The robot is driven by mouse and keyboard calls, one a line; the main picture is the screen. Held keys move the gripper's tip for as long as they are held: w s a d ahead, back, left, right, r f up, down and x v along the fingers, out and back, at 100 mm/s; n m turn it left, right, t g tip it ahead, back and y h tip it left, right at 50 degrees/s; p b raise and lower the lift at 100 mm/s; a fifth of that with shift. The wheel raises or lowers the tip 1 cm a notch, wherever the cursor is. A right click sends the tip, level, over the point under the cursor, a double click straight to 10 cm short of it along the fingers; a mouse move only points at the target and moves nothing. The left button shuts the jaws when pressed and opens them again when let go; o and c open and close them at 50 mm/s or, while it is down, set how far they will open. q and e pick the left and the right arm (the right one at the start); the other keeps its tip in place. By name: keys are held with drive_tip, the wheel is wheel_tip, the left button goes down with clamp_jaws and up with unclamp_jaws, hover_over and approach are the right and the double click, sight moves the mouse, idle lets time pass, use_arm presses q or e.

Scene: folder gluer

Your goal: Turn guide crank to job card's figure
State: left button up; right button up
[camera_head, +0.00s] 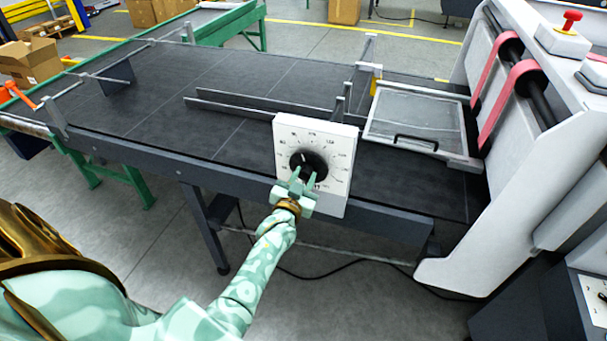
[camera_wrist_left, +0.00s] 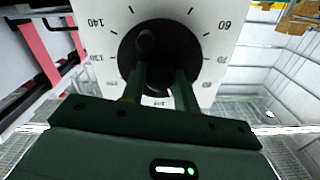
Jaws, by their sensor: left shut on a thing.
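The guide crank is a round black knob (camera_head: 309,165) on a white dial plate (camera_head: 340,160) with printed figures, fixed to the front edge of the dark table. My left gripper (camera_head: 301,178) reaches up to the knob from below and is shut on it. In the left wrist view the knob (camera_wrist_left: 143,42) fills the middle, with both fingers on its grip. Around it on the dial plate (camera_wrist_left: 197,14) I read 140 and 130 at the left, 60 and 70 at the right. The pointer's exact reading is unclear. No job card is readable. My right gripper is not in view.
Two long guide rails (camera_head: 250,106) lie across the dark table (camera_head: 160,100). A framed clear cover (camera_head: 415,118) and a white machine housing (camera_head: 545,190) with pink belts stand at the right. A red button (camera_head: 571,20) sits on top. Cables lie on the floor.

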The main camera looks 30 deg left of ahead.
use_arm(q)
drive_tip(key=shift+f+n+p, duration=0.1)
drive_tip(key=shift+n+p, duration=0.2)
drive_tip(key=shift+n, duration=0.5)
drive_tip(key=o, duration=1)
drive_tip(key=shift+c, duration=0.2)
